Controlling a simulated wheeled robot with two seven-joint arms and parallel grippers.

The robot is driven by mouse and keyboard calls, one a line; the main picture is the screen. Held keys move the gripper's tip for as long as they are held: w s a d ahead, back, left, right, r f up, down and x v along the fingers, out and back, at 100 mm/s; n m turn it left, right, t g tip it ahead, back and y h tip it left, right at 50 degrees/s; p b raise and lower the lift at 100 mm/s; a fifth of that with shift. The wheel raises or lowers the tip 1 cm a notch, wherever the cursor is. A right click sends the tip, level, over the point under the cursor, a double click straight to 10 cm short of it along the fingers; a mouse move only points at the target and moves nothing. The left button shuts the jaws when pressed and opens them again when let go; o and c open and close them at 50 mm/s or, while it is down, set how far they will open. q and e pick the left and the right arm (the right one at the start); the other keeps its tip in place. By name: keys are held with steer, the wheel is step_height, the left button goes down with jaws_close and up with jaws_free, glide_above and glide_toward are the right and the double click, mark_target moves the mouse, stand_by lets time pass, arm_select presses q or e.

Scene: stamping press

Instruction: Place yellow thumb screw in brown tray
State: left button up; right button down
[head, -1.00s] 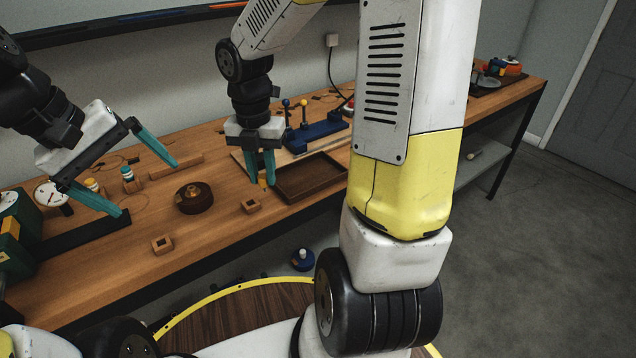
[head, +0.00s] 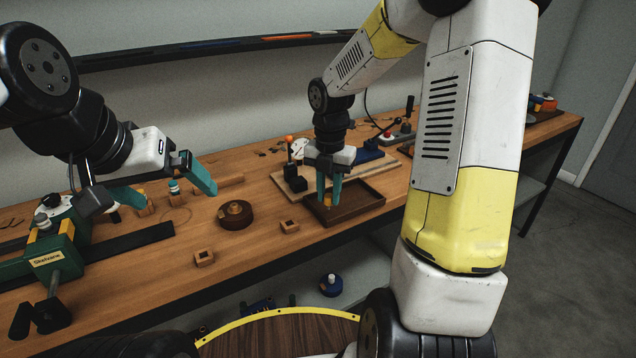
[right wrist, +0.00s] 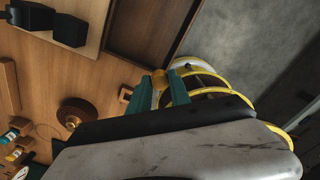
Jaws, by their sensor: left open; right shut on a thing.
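The yellow thumb screw (head: 327,202) is held between the teal fingertips of my right gripper (head: 329,190), which is shut on it and points down. In the head view the screw appears over the left part of the brown tray (head: 372,207); its height above the floor of the tray is hard to tell. In the right wrist view the screw (right wrist: 160,80) shows between the fingers, with the brown tray (right wrist: 143,57) beyond it. My left gripper (head: 165,186) is open and empty over the left part of the bench.
A round brown piece (head: 235,221) and two small wooden blocks, one at the front (head: 204,258) and one near the tray (head: 290,227), stand on the bench. A green machine (head: 58,252) is at the left. Black blocks (head: 296,183) stand just behind the tray's left side.

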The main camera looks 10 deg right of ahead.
steer(key=w, duration=0.5)
steer(key=shift+w+d+f, duration=0.15)
steer(key=shift+d+f, duration=0.1)
steer(key=shift+d, duration=0.1)
steer(key=shift+f, duration=1.75)
steer(key=shift+f, duration=0.15)
steer(key=c, duration=1.2)
jaws_free()
